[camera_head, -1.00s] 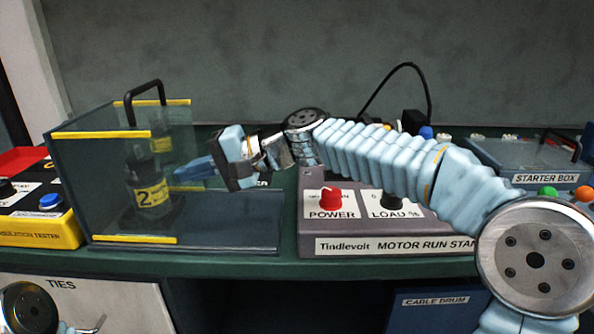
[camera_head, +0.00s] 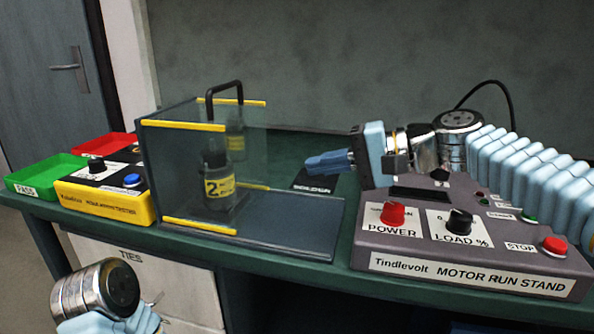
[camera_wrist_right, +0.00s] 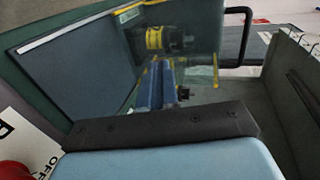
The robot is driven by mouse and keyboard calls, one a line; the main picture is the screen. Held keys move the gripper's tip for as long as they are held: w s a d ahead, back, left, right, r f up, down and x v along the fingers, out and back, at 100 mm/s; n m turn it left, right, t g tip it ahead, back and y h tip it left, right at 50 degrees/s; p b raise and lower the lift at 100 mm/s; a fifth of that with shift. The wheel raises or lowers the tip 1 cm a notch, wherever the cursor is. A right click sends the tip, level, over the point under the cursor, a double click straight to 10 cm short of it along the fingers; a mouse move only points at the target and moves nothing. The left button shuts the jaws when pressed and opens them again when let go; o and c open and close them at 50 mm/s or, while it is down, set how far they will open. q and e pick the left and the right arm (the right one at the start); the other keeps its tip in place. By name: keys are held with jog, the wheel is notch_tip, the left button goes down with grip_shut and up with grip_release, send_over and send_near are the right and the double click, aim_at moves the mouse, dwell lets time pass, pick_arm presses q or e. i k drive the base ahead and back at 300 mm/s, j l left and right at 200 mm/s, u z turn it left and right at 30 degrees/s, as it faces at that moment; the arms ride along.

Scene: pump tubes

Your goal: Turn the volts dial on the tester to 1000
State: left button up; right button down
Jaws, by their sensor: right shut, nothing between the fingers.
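The insulation tester (camera_head: 108,200) is a yellow box with a dark top at the left of the bench in the head view. Its black dial knob (camera_head: 97,165) sits on a white label, beside a blue button (camera_head: 132,180). The scale around the dial is too small to read. My right gripper (camera_head: 312,164) is shut and empty, above the bench between the clear guard box and the motor run stand, well to the right of the tester. Its blue fingers (camera_wrist_right: 155,88) also show in the right wrist view. My left arm shows at the lower left, but its gripper is out of view.
A clear guard box (camera_head: 178,125) with yellow edges and a handle holds a pump marked 2 (camera_head: 217,188), between the tester and my right gripper. The motor run stand (camera_head: 470,262) is at right. A green PASS tray (camera_head: 45,175) and red tray (camera_head: 100,147) stand at left.

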aim_at(95, 165)
jog(key=k, duration=1)
